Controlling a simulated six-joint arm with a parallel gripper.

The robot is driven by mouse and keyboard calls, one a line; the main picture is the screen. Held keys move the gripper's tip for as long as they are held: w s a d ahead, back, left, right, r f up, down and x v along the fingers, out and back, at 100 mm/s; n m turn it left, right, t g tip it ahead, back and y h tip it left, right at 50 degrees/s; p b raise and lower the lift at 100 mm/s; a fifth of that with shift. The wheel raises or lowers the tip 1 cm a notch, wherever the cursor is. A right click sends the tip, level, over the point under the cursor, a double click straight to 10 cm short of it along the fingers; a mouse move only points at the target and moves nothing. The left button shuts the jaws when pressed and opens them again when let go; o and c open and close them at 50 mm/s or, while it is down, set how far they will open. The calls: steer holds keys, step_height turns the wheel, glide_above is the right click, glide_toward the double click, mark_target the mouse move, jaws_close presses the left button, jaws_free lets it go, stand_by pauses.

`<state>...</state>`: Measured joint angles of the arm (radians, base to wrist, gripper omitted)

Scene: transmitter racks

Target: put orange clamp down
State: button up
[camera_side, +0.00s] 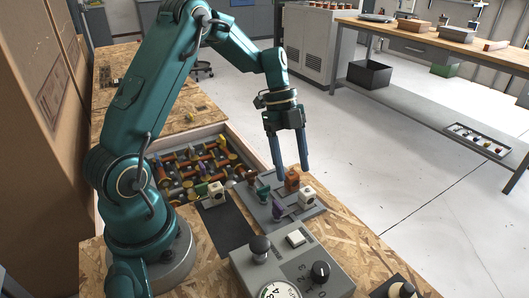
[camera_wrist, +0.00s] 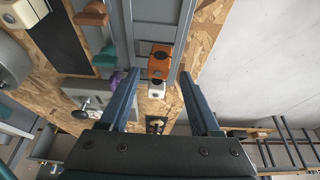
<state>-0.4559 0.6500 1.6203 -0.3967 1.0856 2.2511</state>
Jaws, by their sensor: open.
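The orange clamp (camera_side: 291,180) stands on a grey plate (camera_side: 318,208) on the wooden bench. In the wrist view the orange clamp (camera_wrist: 161,61) is on a grey rail between my fingertips, with a dark round mark on its face. My gripper (camera_side: 290,170) points down over it with its two blue fingers spread. In the wrist view my gripper (camera_wrist: 159,78) has one finger on each side of the clamp, and a gap shows on both sides. I cannot tell the exact height of the fingertips against the clamp.
A white block (camera_side: 306,195) sits close beside the orange clamp. A purple piece (camera_side: 278,210) and a green piece (camera_side: 262,194) stand on the left of the plate. A grey control box (camera_side: 285,262) with knobs is in front. A tray (camera_side: 222,136) of coloured parts lies behind left.

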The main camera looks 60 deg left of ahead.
steer(key=v, duration=1.1)
steer(key=s+d+r+n+t+y, duration=0.25)
steer(key=s+d+r+n, duration=0.2)
steer(key=d+n, duration=0.3)
steer(key=s+d+f+n+t+y, duration=0.2)
steer(key=s+d+f+n+t, duration=0.1)
steer(key=s+n, duration=0.7)
steer(key=shift+s+d+f, duration=0.35)
steer(key=shift+s+f, duration=0.1)
steer(key=shift+o, duration=0.3)
